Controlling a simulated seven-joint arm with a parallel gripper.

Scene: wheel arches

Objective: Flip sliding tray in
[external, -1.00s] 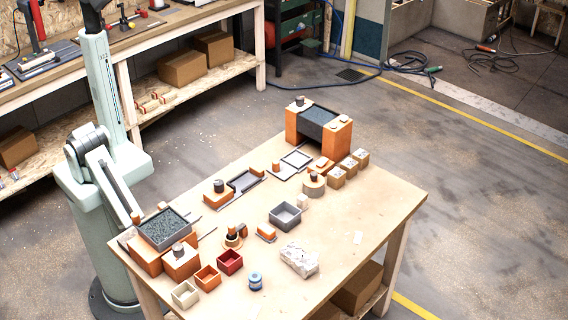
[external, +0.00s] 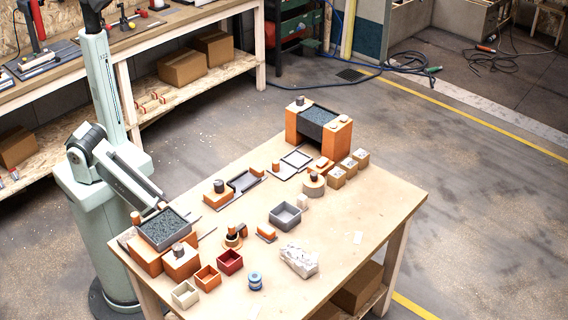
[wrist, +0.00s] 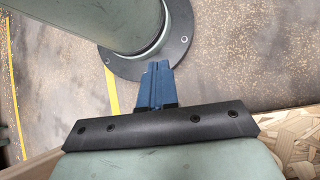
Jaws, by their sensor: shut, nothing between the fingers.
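A dark-rimmed tray (external: 164,229) filled with grey grains rests on orange blocks at the table's left corner. At the far end, a dark speckled panel (external: 318,116) spans between two orange blocks (external: 337,136). A flat dark tray (external: 245,182) lies by an orange block in the middle. I cannot tell which of these is the sliding tray. My gripper (wrist: 155,72) is shut and empty in the wrist view, above the floor beside my base. In the external view my arm reaches behind the left-corner tray and the gripper cannot be made out.
Small open boxes, red (external: 230,262), orange (external: 207,277) and cream (external: 185,295), line the near left edge. A grey box (external: 285,216) and a white lump (external: 299,261) stand mid-table. Small cartons (external: 347,168) are at the back right. The right front of the table is clear.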

